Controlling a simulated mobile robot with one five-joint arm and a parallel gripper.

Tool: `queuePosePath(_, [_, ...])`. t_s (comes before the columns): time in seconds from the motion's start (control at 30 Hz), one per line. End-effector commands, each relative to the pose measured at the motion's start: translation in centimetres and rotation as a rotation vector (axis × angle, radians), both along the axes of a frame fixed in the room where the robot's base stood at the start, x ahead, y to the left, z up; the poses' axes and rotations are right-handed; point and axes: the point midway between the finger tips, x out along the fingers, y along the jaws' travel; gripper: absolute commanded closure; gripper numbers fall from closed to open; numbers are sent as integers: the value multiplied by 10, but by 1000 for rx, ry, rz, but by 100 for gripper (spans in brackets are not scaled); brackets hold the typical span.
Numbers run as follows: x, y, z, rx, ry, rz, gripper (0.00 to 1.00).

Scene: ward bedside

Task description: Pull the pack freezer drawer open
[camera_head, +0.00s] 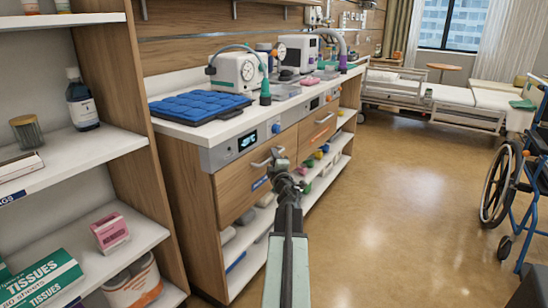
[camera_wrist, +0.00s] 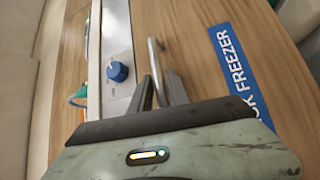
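The pack freezer drawer (camera_head: 237,186) is a wood-fronted drawer below a grey panel, and it looks closed. It has a silver bar handle (camera_head: 262,161) and a blue label, partly hidden by my arm. My gripper (camera_head: 283,166) is at the drawer front, close to the handle's right end. In the wrist view the handle (camera_wrist: 154,58) runs down between the two dark fingertips of my gripper (camera_wrist: 160,80). The fingers stand apart, with a narrow gap; firm contact does not show.
The grey panel carries a display (camera_head: 248,141) and a blue knob (camera_head: 276,129). A blue padded tray (camera_head: 200,107) sits on the counter above. An open shelf unit (camera_head: 120,165) stands close on the left, a wheelchair (camera_head: 500,185) on the right. The floor (camera_head: 400,210) between is clear.

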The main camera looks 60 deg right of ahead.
Motion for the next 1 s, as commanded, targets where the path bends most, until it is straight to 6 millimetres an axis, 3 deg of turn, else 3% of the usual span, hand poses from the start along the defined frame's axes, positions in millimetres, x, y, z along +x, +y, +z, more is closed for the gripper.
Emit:
queuePosePath(0.03, [0,0,0,0,0,0,78])
queuePosePath(0.13, [0,0,0,0,0,0,100])
queuePosePath(1.0, [-1,0,0,0,0,-1,100])
